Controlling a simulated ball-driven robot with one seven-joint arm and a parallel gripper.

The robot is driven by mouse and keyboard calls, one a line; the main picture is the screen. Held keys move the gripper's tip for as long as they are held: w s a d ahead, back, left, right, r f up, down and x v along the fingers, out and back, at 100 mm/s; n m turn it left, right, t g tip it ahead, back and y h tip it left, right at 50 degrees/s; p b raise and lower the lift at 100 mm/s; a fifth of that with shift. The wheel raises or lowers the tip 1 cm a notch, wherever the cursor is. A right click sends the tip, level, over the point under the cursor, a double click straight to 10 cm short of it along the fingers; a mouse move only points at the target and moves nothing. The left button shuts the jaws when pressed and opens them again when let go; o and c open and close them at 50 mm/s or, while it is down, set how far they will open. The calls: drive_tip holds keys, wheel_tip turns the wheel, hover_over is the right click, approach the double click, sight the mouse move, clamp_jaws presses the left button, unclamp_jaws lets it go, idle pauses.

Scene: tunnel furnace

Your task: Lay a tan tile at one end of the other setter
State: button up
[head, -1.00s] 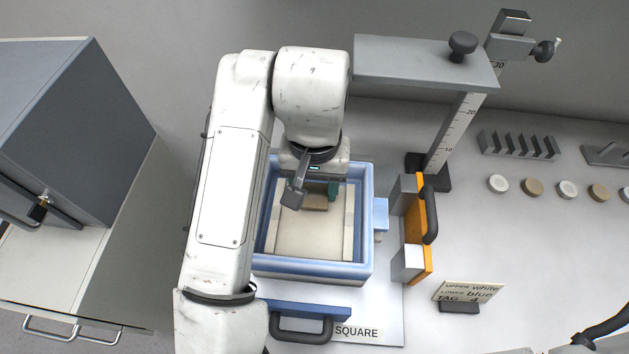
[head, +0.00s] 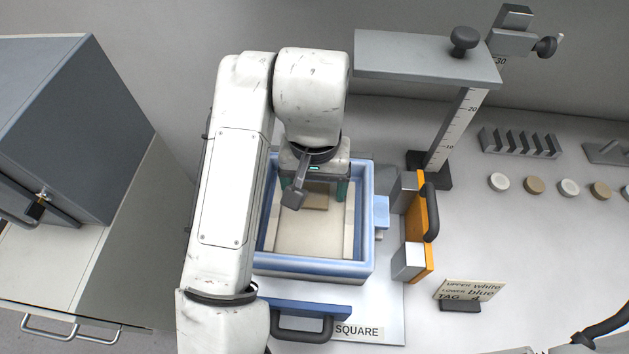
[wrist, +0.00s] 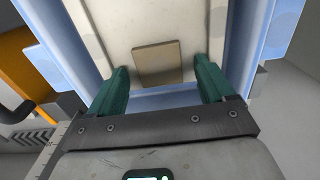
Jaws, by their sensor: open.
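A tan tile (head: 315,196) lies flat on a cream setter (head: 308,238) inside the blue frame (head: 365,250), at the setter's far end in the head view. The tile (wrist: 158,63) also shows in the wrist view, resting on the pale setter surface (wrist: 132,21). My gripper (wrist: 162,78) is open, with its green fingers spread on either side of the tile and clear of it. In the head view my gripper (head: 318,190) is over the far end of the frame, and my wrist partly hides that end.
An orange holder with a black handle (head: 418,228) stands right of the frame. A grey gauge post (head: 455,130) with an overhanging plate stands behind it. Several white and tan discs (head: 534,186) lie at the right. A grey cabinet (head: 70,130) is at the left.

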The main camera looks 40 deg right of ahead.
drive_tip(key=shift+r, duration=0.1)
wheel_tip(320, 180, up, 11)
drive_tip(key=p, duration=0.1)
idle(0.4)
